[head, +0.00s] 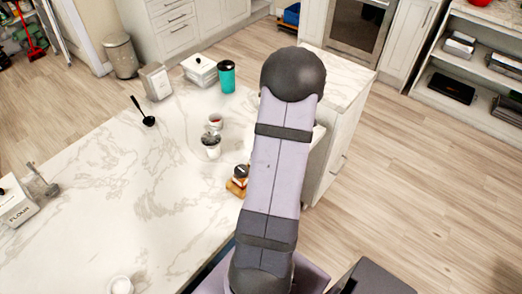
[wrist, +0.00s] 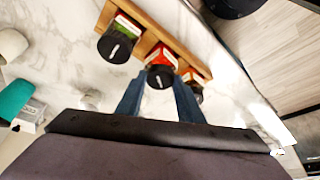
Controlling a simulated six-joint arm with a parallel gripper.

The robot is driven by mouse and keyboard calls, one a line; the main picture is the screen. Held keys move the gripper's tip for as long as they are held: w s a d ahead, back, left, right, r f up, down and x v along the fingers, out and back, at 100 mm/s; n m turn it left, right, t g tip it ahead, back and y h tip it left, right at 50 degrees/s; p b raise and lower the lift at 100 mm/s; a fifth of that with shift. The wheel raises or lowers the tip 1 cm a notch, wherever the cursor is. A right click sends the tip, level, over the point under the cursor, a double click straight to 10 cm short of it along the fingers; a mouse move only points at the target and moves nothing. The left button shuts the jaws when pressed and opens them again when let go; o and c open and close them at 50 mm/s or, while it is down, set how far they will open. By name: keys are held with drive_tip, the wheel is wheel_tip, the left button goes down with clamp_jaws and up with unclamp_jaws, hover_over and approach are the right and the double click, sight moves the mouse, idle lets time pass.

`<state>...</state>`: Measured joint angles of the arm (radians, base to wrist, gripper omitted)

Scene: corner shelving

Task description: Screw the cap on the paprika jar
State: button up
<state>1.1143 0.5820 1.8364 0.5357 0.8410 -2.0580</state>
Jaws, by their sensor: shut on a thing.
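In the wrist view, a jar with red contents (wrist: 162,54), likely the paprika jar, stands in the middle of a wooden spice rack (wrist: 143,43). A round black cap (wrist: 158,77) with a pale mark is at its top. My gripper (wrist: 158,88) has its two blue fingers on either side of this cap, shut on it. I cannot tell whether the cap sits level or fully down on the jar. In the head view, the rack (head: 236,189) shows at the counter's right edge beside my arm, which hides the gripper.
Neighbouring jars with a green label (wrist: 124,25) and red contents (wrist: 192,75) stand close on both sides. In the head view, a white cup (head: 211,151), a small red-filled bowl (head: 215,121) and a teal tumbler (head: 226,76) stand behind the rack. The counter's left-middle (head: 120,190) is clear.

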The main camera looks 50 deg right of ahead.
drive_tip(key=shift+a+m+t+h+b, duration=0.15)
drive_tip(key=shift+m+h+b, duration=0.15)
drive_tip(key=shift+m, duration=0.45)
drive_tip(key=shift+m+t+h+b, duration=0.2)
drive_tip(key=shift+m+b, duration=0.15)
drive_tip(key=shift+m, duration=0.4)
drive_tip(key=shift+f, duration=0.1)
drive_tip(key=shift+a+m+h+b, duration=0.15)
drive_tip(key=shift+m+h+b, duration=0.45)
drive_tip(key=shift+m, duration=0.6)
drive_tip(key=shift+s+a+m+h, duration=0.1)
drive_tip(key=shift+m+h, duration=0.2)
drive_tip(key=shift+m, duration=0.8)
drive_tip(key=o, duration=1.2)
drive_tip(key=shift+c, duration=0.2)
